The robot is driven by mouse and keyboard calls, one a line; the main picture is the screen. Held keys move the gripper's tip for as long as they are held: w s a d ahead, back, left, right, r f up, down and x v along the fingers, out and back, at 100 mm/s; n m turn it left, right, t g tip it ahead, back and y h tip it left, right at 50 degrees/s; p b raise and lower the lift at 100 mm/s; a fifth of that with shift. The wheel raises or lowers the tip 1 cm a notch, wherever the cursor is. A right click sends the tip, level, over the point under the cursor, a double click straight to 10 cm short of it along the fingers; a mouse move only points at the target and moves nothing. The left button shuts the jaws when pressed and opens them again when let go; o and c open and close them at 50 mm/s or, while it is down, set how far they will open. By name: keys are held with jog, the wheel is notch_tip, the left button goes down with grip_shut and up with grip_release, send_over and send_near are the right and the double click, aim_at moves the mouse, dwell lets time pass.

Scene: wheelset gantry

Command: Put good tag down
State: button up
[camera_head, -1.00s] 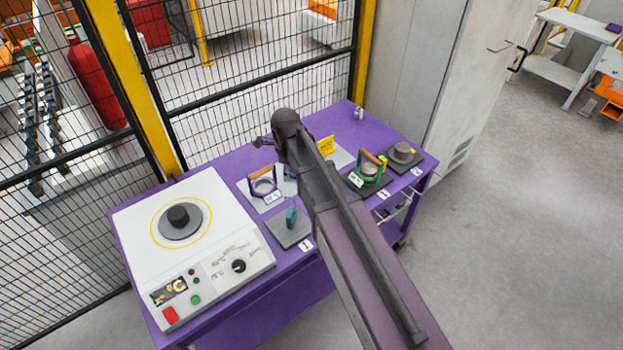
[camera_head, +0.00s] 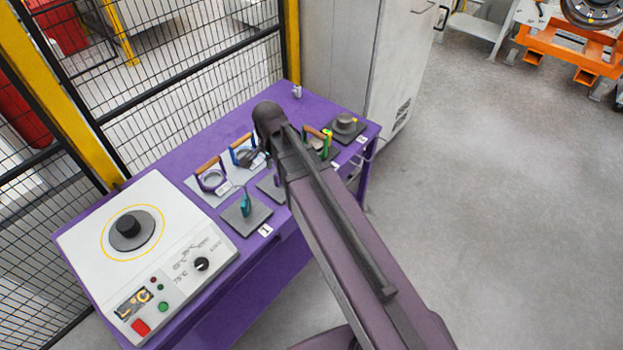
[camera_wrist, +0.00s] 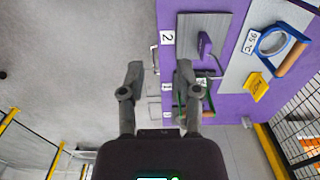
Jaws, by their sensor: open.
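My gripper (camera_wrist: 160,74) is open, with its two dark fingers apart and nothing seen held between them. A small yellow tag (camera_wrist: 258,87) lies at the edge of a grey plate on the purple table in the wrist view, to the right of my fingers. I cannot read it, and no tag can be made out as the good one. A blue ring with a wooden handle (camera_wrist: 275,45) is beside it. A purple object (camera_wrist: 205,45) sits on a dark pad by label 2. In the head view my arm hides part of the table.
The purple table (camera_head: 203,130) carries a white heater (camera_head: 180,240) at left, a teal object (camera_head: 246,204) on a pad by label 1, a purple ring (camera_head: 211,178) and a grey round piece (camera_head: 345,122). A mesh fence (camera_head: 200,90) and a cabinet (camera_head: 370,50) stand behind.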

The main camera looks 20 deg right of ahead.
jog(key=s+d+n, duration=0.7)
jog(key=d+n, duration=0.1)
jog(key=n, duration=0.3)
jog(key=shift+s+d, duration=0.3)
jog(key=shift+d, duration=0.1)
notch_tip(320, 180, down, 6)
jog(key=b, duration=0.6)
dwell(1.0)
jog(key=shift+o, duration=1)
jog(key=shift+a, duration=0.1)
